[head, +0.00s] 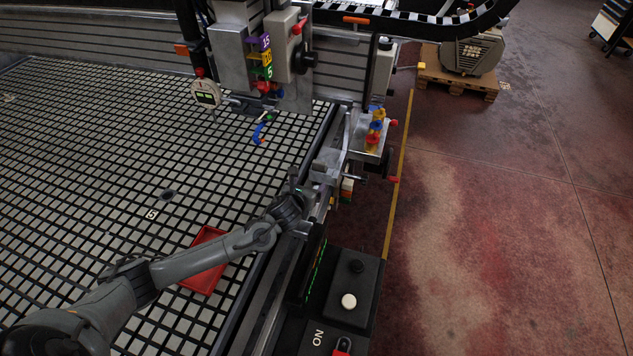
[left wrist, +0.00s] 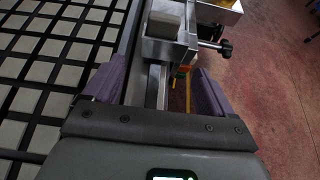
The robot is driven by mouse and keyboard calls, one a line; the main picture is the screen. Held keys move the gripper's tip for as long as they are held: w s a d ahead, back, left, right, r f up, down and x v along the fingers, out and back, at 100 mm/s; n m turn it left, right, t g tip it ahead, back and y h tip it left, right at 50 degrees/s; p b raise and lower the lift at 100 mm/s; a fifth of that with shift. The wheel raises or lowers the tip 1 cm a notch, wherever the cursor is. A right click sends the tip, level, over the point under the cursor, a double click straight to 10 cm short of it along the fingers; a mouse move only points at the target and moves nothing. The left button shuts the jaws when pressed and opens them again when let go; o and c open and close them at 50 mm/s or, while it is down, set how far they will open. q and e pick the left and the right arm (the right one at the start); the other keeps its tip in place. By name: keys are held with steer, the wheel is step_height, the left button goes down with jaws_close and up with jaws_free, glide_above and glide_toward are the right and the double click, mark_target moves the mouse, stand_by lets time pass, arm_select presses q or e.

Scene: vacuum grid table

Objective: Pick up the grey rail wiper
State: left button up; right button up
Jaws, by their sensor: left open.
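A grey block that looks like the rail wiper (left wrist: 165,25) sits in a metal holder (left wrist: 172,50) over the rail, at the top middle of the left wrist view. In the head view, a grey block in the same place (head: 328,157) is small and hard to tell from the metal around it. My left gripper (left wrist: 157,88) is open, with its two purple fingers apart and nothing between them but the rail. It also shows in the head view (head: 298,188), over the rail just short of the holder. My right gripper is not in view.
A red tray (head: 205,262) lies on the grid table (head: 90,180), partly behind my left arm. A black control box (head: 350,290) stands right of the rail. A metal bracket with coloured knobs (head: 372,135) and a black-knobbed screw (left wrist: 222,47) are close beyond the holder.

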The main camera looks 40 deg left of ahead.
mark_target(319, 165)
arm_select(q)
steer(key=shift+t, duration=0.5)
steer(key=w+b, duration=0.1)
steer(key=w, duration=0.1)
steer(key=w+a, duration=0.1)
steer(key=w, duration=0.1)
steer(key=w+a+b, duration=0.1)
steer(key=w, duration=0.1)
steer(key=shift+a+b, duration=0.25)
steer(key=shift+b, duration=0.1)
steer(key=shift+x, duration=0.8)
steer(key=b+x, duration=0.2)
steer(key=x, duration=0.2)
steer(key=shift+r, duration=0.1)
steer(key=shift+w+a, duration=0.1)
steer(key=shift+w, duration=0.25)
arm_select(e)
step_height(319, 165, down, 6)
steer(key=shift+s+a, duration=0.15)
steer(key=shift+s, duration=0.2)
arm_select(q)
steer(key=c, duration=1.1)
steer(key=shift+o, duration=0.2)
